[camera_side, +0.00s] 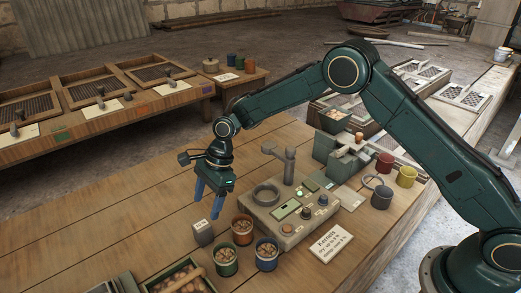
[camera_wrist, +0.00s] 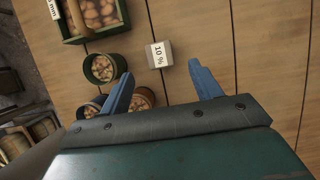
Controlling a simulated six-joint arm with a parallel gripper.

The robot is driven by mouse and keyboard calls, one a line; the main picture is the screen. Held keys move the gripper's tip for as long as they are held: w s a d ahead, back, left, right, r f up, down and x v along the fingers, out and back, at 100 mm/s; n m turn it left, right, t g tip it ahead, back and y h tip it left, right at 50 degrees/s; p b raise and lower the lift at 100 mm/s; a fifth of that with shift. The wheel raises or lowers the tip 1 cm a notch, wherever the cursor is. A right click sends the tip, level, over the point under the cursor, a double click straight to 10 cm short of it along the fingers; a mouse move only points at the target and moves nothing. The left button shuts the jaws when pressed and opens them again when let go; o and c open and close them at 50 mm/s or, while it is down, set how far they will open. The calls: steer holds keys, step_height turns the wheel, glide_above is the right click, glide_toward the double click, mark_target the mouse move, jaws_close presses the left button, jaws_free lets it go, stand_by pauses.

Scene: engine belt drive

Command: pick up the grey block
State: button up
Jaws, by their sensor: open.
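The grey block (camera_side: 203,232) stands on the wooden table, just below my gripper in the side view. In the wrist view the grey block (camera_wrist: 152,56) has a pale face marked "10 %" and shows slightly beyond the fingertips, between their lines. My gripper (camera_side: 207,212) points down with two blue fingers, open and empty. In the wrist view the fingers of my gripper (camera_wrist: 161,75) are spread wide. The fingers seem to be above the block; I cannot tell the exact gap.
Tins of kernels stand close by: a red-brown one (camera_side: 242,231), a green one (camera_side: 225,260) and a blue one (camera_side: 266,254). A grey meter with dials (camera_side: 290,214) is to the right. A green tray (camera_wrist: 92,18) lies near. Table left of the block is clear.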

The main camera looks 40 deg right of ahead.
mark_target(202, 224)
steer(key=shift+x, duration=2.55)
steer(key=shift+x, duration=2.55)
steer(key=c, duration=1.1)
steer(key=shift+c, duration=0.2)
steer(key=shift+r, duration=0.15)
step_height(202, 224, up, 20)
